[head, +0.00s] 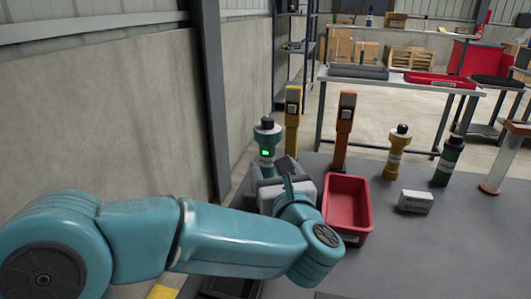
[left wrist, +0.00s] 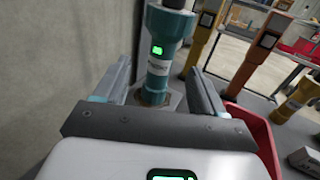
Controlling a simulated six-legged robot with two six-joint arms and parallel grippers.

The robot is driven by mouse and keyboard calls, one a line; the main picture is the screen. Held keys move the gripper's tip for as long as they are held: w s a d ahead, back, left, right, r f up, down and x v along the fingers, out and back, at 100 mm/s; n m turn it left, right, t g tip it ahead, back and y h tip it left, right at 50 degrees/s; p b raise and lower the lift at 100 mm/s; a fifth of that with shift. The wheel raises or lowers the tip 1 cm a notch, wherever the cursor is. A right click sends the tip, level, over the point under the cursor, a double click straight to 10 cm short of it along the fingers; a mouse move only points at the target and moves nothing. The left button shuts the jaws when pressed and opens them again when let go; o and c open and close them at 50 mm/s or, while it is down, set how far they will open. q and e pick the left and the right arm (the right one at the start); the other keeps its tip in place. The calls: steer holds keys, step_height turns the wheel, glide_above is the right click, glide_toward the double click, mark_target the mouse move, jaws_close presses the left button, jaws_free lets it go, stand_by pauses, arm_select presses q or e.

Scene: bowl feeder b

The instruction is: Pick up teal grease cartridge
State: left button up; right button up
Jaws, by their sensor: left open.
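The teal grease cartridge (head: 267,139) stands upright at the left end of the grey table, with a dark cap, a pale band and a small green light. It also shows in the left wrist view (left wrist: 165,35), with a pale label low on its body. My left gripper (head: 276,171) is open and empty on the near side of the cartridge. In the left wrist view its two fingers (left wrist: 158,75) point toward the cartridge, one on each side of its lower part. The cartridge's foot is partly hidden by the gripper in the head view. My right gripper is not in view.
A red bin (head: 364,205) stands close right of the gripper. Yellow (head: 292,120) and orange (head: 344,130) posts stand behind. A yellow cartridge (head: 396,155), a dark green one (head: 447,163) and a white box (head: 415,201) are further right. A concrete wall (head: 110,120) runs along the left.

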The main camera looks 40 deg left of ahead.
mark_target(268, 156)
arm_select(q)
steer(key=x, duration=0.4)
steer(key=shift+w+a, duration=0.25)
steer(key=x, duration=0.5)
steer(key=shift+w+f, duration=0.15)
steer(key=shift+f, duration=0.15)
steer(key=c, duration=1.2)
